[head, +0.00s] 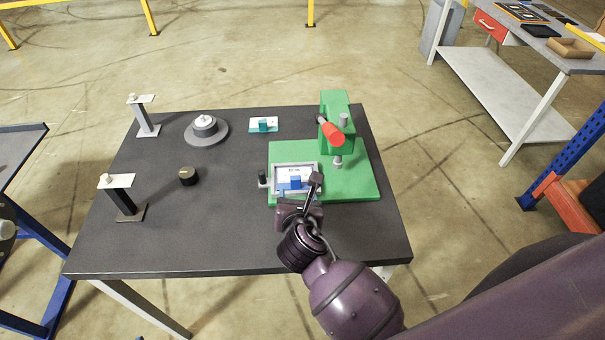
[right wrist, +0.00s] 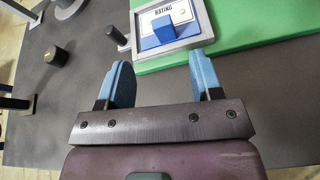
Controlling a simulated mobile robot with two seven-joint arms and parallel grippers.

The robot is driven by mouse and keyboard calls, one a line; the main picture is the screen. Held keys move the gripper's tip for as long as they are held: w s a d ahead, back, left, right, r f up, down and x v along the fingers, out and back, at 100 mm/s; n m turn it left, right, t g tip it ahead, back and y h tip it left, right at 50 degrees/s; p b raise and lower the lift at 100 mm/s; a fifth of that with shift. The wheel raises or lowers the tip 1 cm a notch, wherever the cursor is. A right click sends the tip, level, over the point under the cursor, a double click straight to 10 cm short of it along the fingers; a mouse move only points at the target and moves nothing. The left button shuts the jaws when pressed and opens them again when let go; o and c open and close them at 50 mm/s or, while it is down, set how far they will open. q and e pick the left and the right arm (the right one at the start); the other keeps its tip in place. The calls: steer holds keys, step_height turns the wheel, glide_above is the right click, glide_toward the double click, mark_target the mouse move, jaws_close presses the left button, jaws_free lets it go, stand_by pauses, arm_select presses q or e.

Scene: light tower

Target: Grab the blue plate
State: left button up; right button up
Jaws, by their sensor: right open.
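A white plate with a blue block-shaped handle (head: 295,183) lies in a grey frame on the green press base. It also shows in the right wrist view (right wrist: 168,24), with dark lettering beside the handle. My right gripper (head: 299,193) is over the near edge of that frame, its jaws open. In the right wrist view the blue fingertips (right wrist: 162,72) stand apart with nothing between them, just short of the handle. A second white plate with a teal handle (head: 263,125) lies farther back on the table. My left gripper is not in view.
The green press (head: 336,110) with a red handle rises behind the frame. A small black knob (head: 262,178) stands at the frame's left. A grey round base (head: 206,129), a black cylinder (head: 188,176) and two stands occupy the left. The dark table's (head: 190,245) front is clear.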

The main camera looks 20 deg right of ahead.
mark_target(296, 181)
steer(key=shift+n, duration=0.9)
steer(key=x, duration=1)
steer(key=shift+w+d+f+b, duration=0.15)
steer(key=shift+d+f+b, duration=0.1)
steer(key=shift+b, duration=0.15)
jaws_close()
